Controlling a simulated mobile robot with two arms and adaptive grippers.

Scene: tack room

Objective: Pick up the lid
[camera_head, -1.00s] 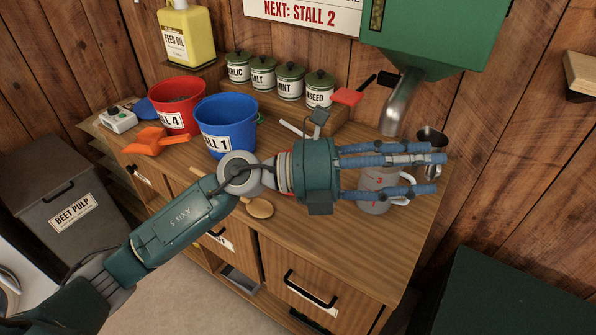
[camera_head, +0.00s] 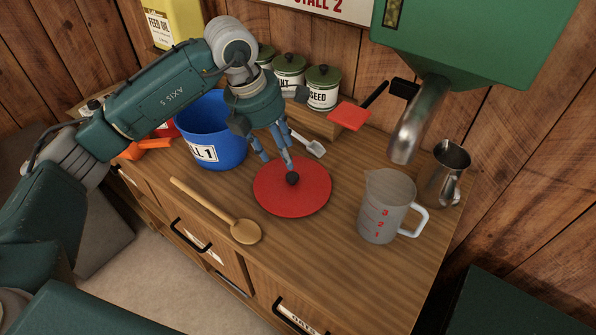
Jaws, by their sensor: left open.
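A round red lid (camera_head: 270,197) with a black knob (camera_head: 292,179) lies flat on the wooden counter. My left gripper (camera_head: 279,162) points down over the back of the lid, with its blue fingers apart and empty. One fingertip is close to the knob; I cannot tell whether it touches. A blue bucket (camera_head: 205,125) with a white label stands left of the lid, partly covered by my left arm. My right gripper is not in view.
A wooden spoon (camera_head: 218,210) lies left of the lid. A measuring jug (camera_head: 385,207) and a metal pitcher (camera_head: 445,174) stand right.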

